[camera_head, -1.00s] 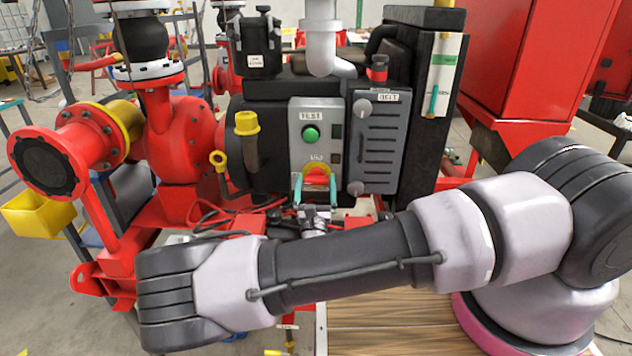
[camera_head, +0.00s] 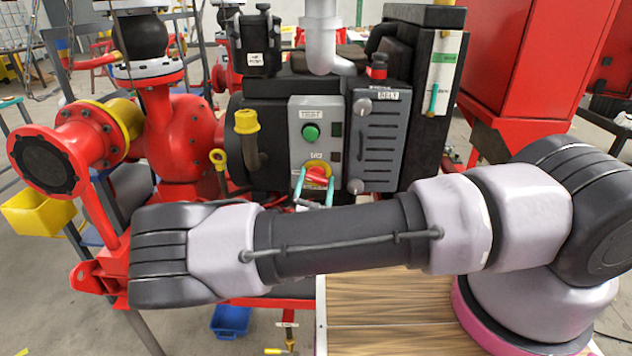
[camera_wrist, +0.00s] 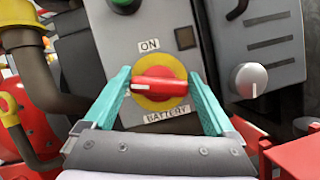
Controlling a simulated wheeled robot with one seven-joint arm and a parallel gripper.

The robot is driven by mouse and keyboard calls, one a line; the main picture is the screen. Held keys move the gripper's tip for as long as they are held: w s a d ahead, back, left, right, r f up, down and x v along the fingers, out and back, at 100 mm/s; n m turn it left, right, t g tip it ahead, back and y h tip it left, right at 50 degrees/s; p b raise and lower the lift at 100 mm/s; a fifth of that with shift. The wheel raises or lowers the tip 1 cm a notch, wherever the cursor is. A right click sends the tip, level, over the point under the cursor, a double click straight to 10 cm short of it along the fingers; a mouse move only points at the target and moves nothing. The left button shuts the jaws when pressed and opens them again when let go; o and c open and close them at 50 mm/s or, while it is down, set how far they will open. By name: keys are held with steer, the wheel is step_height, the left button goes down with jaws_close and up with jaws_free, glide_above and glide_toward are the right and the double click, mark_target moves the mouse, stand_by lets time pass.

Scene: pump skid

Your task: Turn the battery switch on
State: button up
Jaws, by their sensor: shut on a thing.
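The battery switch (camera_wrist: 160,85) is a red rotary knob on a yellow round plate, on the grey control panel. In the wrist view an "ON" label is above it and a "BATTERY" label below. Its bar lies about level, with a white mark at its left end. It also shows in the head view (camera_head: 317,174), low on the panel, partly covered. My gripper (camera_wrist: 161,75) has teal fingers on the left and right of the knob and is shut on it. In the head view the fingers (camera_head: 314,183) rise above my forearm, which hides the wrist.
A green TEST button (camera_head: 311,132) is above the switch. A grey ribbed box (camera_head: 380,143) with knobs is close on the right. A yellow-capped pipe (camera_head: 247,123) stands on the left. A wooden top (camera_head: 375,313) lies below my arm.

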steer(key=m+g+h, duration=0.1)
steer(key=m, duration=0.2)
steer(key=m+g+h, duration=0.1)
steer(key=m, duration=0.2)
steer(key=m+h, duration=0.1)
steer(key=m, duration=0.2)
steer(key=shift+f+m+g+h, duration=0.15)
steer(key=shift+m+g+h, duration=0.15)
steer(key=shift+m+g, duration=0.1)
steer(key=m+g, duration=0.1)
steer(key=m, duration=0.2)
steer(key=m+g, duration=0.1)
steer(key=m, duration=0.2)
steer(key=shift+s+d+f+m+g, duration=0.1)
steer(key=shift+m+g, duration=0.2)
steer(key=shift+m, duration=0.1)
steer(key=o, duration=1.1)
steer(key=shift+c, duration=0.2)
steer(key=v, duration=1)
steer(key=shift+s, duration=0.35)
